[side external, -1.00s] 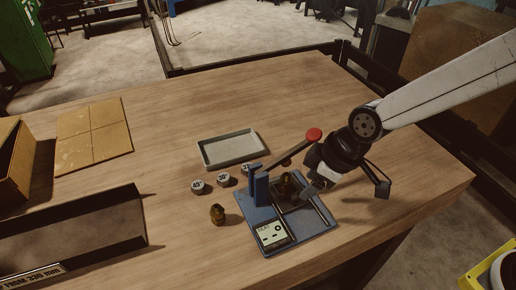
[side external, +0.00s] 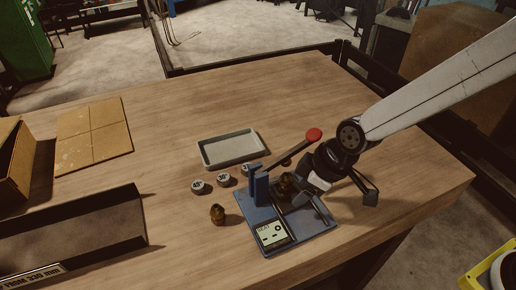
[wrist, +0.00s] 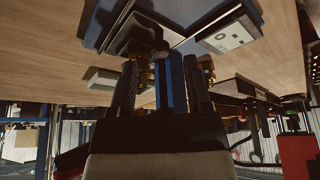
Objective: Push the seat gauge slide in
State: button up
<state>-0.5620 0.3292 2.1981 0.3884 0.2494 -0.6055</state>
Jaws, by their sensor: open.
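The blue crimper base (side external: 318,237) sits near the table's front edge. It has a blue upright post (side external: 261,190), a lever with a red knob (side external: 314,134) and a panel (side external: 272,233) with dark marks. My gripper (side external: 298,193) is low over the right part of the base, beside a dark brass-coloured piece (side external: 286,183). In the wrist view, my open gripper (wrist: 160,75) has its dark fingers either side of a blue upright part (wrist: 171,85). A dark block (wrist: 137,35) shows beyond them. I cannot clearly tell the seat gauge slide apart, nor any contact with it.
A brass fitting (side external: 217,214) stands left of the base. Several round numbered pieces (side external: 197,187) lie behind it. A grey tray (side external: 230,163) lies farther back. A dark open bin (side external: 90,230) is at left, with a cardboard sheet (side external: 94,140) behind. Bare wood lies to the right.

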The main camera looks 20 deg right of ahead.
jog(key=shift+x, duration=0.85)
jog(key=shift+f, duration=0.2)
jog(key=shift+c, duration=0.2)
grip_shut()
dwell(1.2)
